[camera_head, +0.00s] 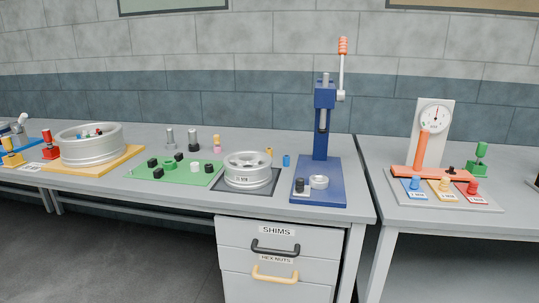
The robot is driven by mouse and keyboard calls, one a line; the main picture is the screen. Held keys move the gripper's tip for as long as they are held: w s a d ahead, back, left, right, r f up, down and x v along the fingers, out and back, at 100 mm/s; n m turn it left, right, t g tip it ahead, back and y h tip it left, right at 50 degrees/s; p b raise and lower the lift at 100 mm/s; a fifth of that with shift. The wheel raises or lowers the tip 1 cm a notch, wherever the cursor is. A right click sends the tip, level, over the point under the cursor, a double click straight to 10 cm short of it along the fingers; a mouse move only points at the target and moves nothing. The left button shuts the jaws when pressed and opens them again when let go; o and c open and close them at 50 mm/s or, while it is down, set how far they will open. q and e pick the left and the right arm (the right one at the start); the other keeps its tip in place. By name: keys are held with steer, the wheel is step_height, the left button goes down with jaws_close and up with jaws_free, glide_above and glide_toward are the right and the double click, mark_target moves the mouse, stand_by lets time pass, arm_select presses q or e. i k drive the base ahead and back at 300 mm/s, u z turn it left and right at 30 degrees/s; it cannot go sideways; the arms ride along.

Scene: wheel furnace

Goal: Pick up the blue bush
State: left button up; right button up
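A small blue cylinder (287,160), which looks like the blue bush, stands upright on the grey workbench (350,205). It is between the silver wheel (247,168) and the blue lever press (322,150), apart from both. Another small blue piece (415,182) sits on a blue label at the gauge station on the right bench. Neither of my grippers is in view.
A green board (175,176) with black pieces lies left of the wheel. A larger wheel (90,145) sits on a yellow base. The gauge stand (433,120) is on the right bench, across a gap. Drawers (278,235) are below.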

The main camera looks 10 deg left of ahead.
mark_target(286, 158)
steer(key=u, duration=2.25)
steer(key=i, duration=1.5)
steer(key=z, duration=2.85)
